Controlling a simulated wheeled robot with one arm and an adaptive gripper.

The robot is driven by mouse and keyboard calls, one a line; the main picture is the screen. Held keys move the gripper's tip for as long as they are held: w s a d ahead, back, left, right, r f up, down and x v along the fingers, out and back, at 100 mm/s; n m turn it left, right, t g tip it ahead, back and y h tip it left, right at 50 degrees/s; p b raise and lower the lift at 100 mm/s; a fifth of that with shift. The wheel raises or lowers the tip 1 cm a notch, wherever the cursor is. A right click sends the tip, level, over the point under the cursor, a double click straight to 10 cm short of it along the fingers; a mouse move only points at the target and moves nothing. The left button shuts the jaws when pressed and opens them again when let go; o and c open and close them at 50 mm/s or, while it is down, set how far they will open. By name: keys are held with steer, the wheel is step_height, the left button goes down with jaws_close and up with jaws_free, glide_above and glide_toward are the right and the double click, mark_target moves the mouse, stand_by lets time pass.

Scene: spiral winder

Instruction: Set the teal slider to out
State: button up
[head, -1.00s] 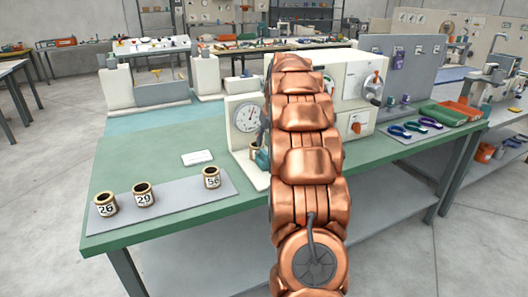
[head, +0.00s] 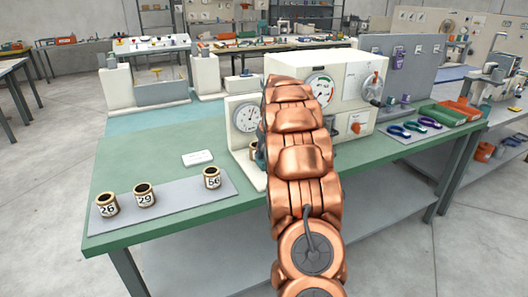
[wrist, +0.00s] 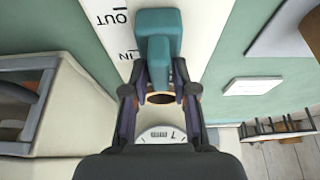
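The teal slider (wrist: 158,28) shows at the top middle of the wrist view, on a white plate marked OUT and IN. Its wide block lies beside these marks; which one it is set to is hard to tell. A narrower teal handle stands out from it towards the camera. My gripper (wrist: 160,82) has one finger on each side of this handle, with what look like narrow gaps. In the head view, my copper arm hides my gripper and most of the slider on the cream winder (head: 346,75).
A spool-like ring (wrist: 160,98) and a white dial (wrist: 160,134) lie close below the fingers. Numbered spools (head: 144,195) stand on a grey mat (head: 178,205) at the front left. A white card (head: 197,158) lies behind them.

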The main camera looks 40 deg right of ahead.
jaws_close()
stand_by(0.3)
steer(key=shift+s+a+b, duration=0.3)
steer(key=shift+s+b, duration=0.25)
steer(key=shift+s, duration=0.4)
steer(key=shift+s+a+b, duration=0.35)
steer(key=shift+s+b, duration=0.25)
steer(key=shift+s, duration=0.4)
steer(key=shift+s+a+b, duration=0.3)
steer(key=shift+s+b, duration=0.25)
steer(key=shift+s, duration=0.4)
steer(key=shift+o, duration=0.9)
jaws_free()
steer(key=shift+s, duration=0.2)
steer(key=shift+o, duration=1.2)
steer(key=shift+w+a, duration=0.1)
